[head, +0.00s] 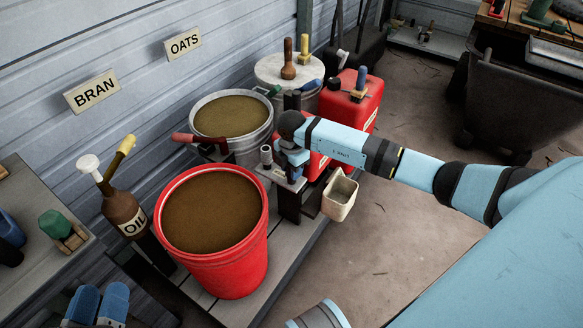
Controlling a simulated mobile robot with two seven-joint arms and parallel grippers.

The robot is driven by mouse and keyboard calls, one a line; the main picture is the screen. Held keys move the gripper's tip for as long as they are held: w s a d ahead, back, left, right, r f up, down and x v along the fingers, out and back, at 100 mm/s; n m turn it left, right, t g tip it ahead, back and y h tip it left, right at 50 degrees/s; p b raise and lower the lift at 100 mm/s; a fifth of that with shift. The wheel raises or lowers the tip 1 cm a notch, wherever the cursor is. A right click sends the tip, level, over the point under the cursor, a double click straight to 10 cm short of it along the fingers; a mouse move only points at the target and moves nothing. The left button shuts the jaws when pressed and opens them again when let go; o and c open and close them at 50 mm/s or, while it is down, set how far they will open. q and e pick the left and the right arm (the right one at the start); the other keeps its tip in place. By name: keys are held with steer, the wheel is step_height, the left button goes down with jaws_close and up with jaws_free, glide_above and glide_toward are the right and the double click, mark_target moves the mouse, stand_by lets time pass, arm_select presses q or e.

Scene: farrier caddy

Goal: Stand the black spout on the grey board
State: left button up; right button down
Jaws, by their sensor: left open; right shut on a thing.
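My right gripper (294,174) is pointed down over a small grey board (272,174) beside the red tub. It is shut on a dark thing that seems to be the black spout, mostly hidden by the fingers and wrist. I cannot tell whether it touches the board. A short grey upright piece (266,156) stands on the board, left of the gripper. The board tops a dark support. My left gripper (98,306) is at the bottom left edge, open and partly cut off, apart from the board.
A red tub of bran (175,262) stands close in front; a metal bucket of oats (195,112) is behind. Red cans (369,112) and a beige container (339,196) are near my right arm. An oil bottle (124,212) stands left.

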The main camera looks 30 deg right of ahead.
arm_select(q)
steer(key=shift+f, duration=0.15)
arm_select(e)
steer(key=shift+f, duration=0.3)
steer(key=c, duration=0.7)
jaws_free()
steer(key=shift+r, duration=0.25)
arm_select(q)
step_height(320, 180, up, 7)
steer(key=t+p, duration=0.2)
steer(key=p, duration=0.2)
steer(key=shift+s+a+f+n+t+p, duration=0.2)
steer(key=shift+a+n+t+p, duration=0.1)
steer(key=shift+p, duration=0.05)
arm_select(e)
step_height(320, 180, up, 13)
steer(key=shift+r, duration=0.15)
